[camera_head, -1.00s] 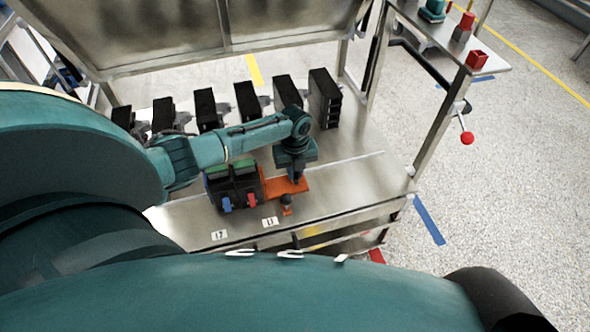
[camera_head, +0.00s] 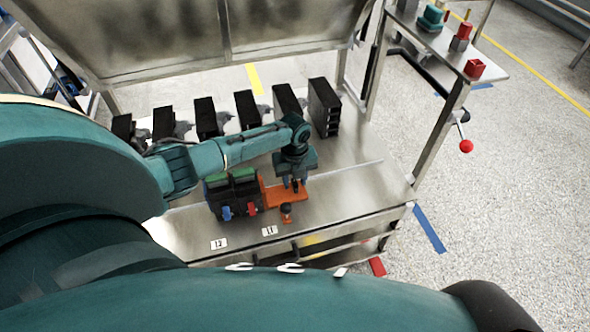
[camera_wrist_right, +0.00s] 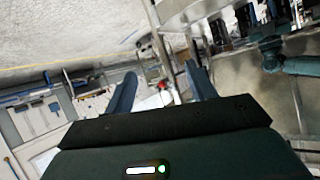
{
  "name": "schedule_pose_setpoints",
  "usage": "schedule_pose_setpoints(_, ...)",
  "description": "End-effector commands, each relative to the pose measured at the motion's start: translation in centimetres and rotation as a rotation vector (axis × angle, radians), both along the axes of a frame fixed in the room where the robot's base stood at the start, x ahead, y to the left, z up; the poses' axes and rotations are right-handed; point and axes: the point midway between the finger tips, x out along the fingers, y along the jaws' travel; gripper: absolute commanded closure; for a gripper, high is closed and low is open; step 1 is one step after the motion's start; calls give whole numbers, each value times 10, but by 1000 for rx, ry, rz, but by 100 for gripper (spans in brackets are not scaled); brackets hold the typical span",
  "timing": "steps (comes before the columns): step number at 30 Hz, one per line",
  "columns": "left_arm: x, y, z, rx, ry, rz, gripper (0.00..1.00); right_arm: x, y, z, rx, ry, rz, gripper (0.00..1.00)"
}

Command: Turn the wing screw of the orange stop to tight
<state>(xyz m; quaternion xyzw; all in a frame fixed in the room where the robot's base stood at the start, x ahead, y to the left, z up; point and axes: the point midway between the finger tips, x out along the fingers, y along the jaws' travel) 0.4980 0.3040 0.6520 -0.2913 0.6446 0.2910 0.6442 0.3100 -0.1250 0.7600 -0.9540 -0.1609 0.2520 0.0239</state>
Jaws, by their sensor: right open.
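The orange stop (camera_head: 272,195) lies on the metal bench against the right side of the black breaker block (camera_head: 234,197), which has green tops and a blue and a red lever. A small orange piece with a dark knob (camera_head: 287,208) stands just in front of it. My left gripper (camera_head: 295,186) points down at the right end of the stop, its fingertips right at it. A small dark part shows between the fingers; whether they grip it is unclear, and I cannot make out the wing screw's wings. My right gripper (camera_wrist_right: 162,88) is open and empty, away from the bench.
Several black modules (camera_head: 285,98) stand in a row at the back of the bench. Number labels (camera_head: 219,244) sit along its front edge. A side shelf (camera_head: 440,45) at the right holds red and teal parts. A red ball handle (camera_head: 466,146) hangs below it. The bench right of the stop is clear.

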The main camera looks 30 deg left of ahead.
Motion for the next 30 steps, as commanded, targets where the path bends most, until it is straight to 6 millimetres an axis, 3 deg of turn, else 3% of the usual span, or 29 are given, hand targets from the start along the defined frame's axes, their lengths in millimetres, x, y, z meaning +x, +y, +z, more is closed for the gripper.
schedule_pose_setpoints(12,1,1,84,0,-4,-2,65,-1,-1,10,-26,3,5,44)
schedule_pose_setpoints(18,0,0,116,-1,-2,-2,65,-3,-1,7,-36,12,11,44)
schedule_pose_setpoints(30,0,0,129,-1,-1,0,65,-2,-2,8,-43,8,15,44)
